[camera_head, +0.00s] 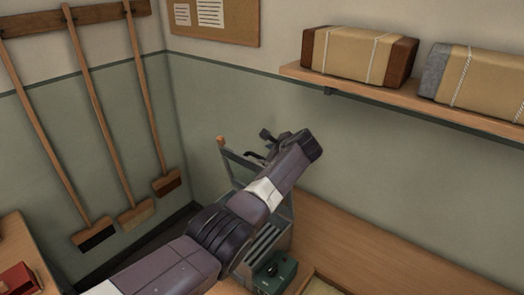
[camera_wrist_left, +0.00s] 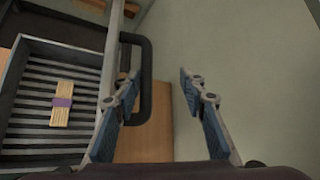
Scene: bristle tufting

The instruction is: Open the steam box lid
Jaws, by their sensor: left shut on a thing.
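The steam box (camera_head: 262,243) is a grey box with a slatted inside, partly hidden behind my left arm. Its slatted inside (camera_wrist_left: 30,120) shows at the left of the left wrist view, with a pale bundle in a purple band (camera_wrist_left: 62,104) on it. The lid (camera_head: 238,160) is a grey frame standing raised above the box. A dark looped handle (camera_wrist_left: 148,80) is beside the lid's bar in the left wrist view. My left gripper (camera_head: 265,146) is at the lid's upper edge, its fingers (camera_wrist_left: 160,92) around part of the handle; the exact contact is unclear. My right gripper is out of view.
A green box with a dark knob (camera_head: 275,272) stands in front of the steam box. A wall shelf (camera_head: 400,98) with wrapped bundles is at the upper right. Brooms (camera_head: 115,130) hang on the left wall. The wooden bench (camera_head: 370,255) is bare at right.

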